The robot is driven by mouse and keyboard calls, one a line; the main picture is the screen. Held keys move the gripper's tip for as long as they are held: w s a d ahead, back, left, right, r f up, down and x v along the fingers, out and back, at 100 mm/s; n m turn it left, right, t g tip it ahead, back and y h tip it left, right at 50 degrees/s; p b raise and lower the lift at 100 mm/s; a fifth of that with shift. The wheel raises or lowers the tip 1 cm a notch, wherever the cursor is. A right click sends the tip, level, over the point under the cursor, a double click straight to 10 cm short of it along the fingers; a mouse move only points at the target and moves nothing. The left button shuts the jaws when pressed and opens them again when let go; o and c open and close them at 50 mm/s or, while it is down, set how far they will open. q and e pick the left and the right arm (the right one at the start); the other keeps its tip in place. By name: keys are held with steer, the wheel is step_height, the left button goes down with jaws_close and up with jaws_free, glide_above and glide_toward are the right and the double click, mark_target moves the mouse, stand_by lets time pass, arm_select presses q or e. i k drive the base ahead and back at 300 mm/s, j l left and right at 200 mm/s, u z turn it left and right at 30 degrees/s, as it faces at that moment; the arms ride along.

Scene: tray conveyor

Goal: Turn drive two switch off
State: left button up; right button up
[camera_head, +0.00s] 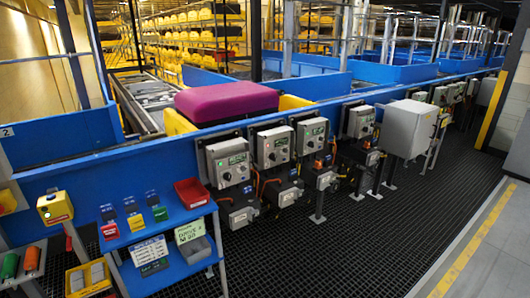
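A row of grey drive control boxes is mounted along the blue conveyor side. The nearest box (229,163) has a small green display and knobs below it. A second box (273,147) and a third box (312,135) follow to the right, and a fourth box (361,122) stands further along. Smaller grey boxes (240,213) hang below them on cables. The switch positions and drive numbers are too small to read, so I cannot tell which switch belongs to drive two. Neither of my grippers is in view.
A blue shelf stand (168,225) at the front left holds a red bin (192,192), coloured tags and cards. A yellow button box (55,207) is beside it. A magenta-topped load (227,101) sits on the conveyor. The black grating floor (370,245) is clear at the centre right.

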mark_target(273, 157)
steer(key=i+l+u, duration=0.1)
steer(key=i, duration=0.45)
steer(key=i+l+u, duration=0.1)
steer(key=i, duration=0.4)
steer(key=i+l+u, duration=0.1)
steer(key=i, duration=0.45)
steer(key=i+l+u, duration=0.1)
steer(key=i+l, duration=0.15)
steer(key=i, duration=0.25)
steer(key=i+l+u, duration=0.1)
steer(key=i+l, duration=0.15)
steer(key=i, duration=0.3)
